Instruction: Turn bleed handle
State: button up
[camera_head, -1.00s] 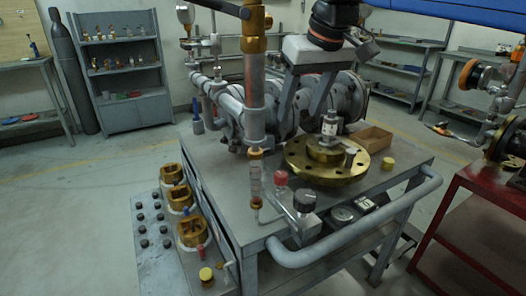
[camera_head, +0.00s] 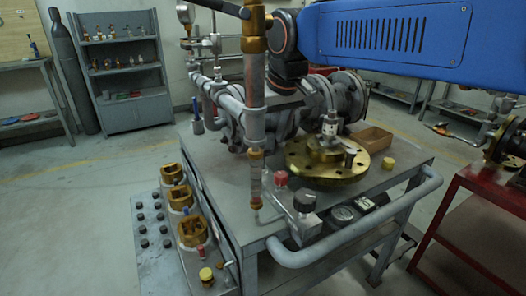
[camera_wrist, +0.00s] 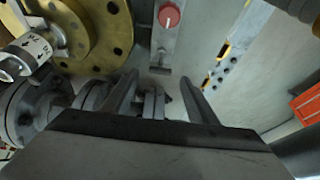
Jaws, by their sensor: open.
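My gripper (camera_wrist: 160,85) is open in the wrist view, its two dark fingers spread. Grey pipe fittings (camera_wrist: 153,103) show between and beyond the fingers. I see no contact with them. In the head view my gripper is mostly hidden behind the upright pipe (camera_head: 254,110), above the grey valve body. I cannot tell for certain which part is the bleed handle. A red-topped knob (camera_head: 281,179) stands on the bench by the pipe's foot. A red knob on a grey block also shows in the wrist view (camera_wrist: 169,16), beyond the fingers.
A brass flange (camera_head: 312,174) lies on the bench, with a labelled silver fitting (camera_head: 330,124) on it. A black knob (camera_head: 305,199) and a gauge (camera_head: 343,214) sit near the front rail (camera_head: 370,226). A side panel holds brass fittings (camera_head: 181,198).

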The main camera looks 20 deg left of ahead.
aim_at(263, 150)
jog(key=shift+x, duration=3.2)
jog(key=shift+c, duration=0.3)
jog(key=c, duration=1)
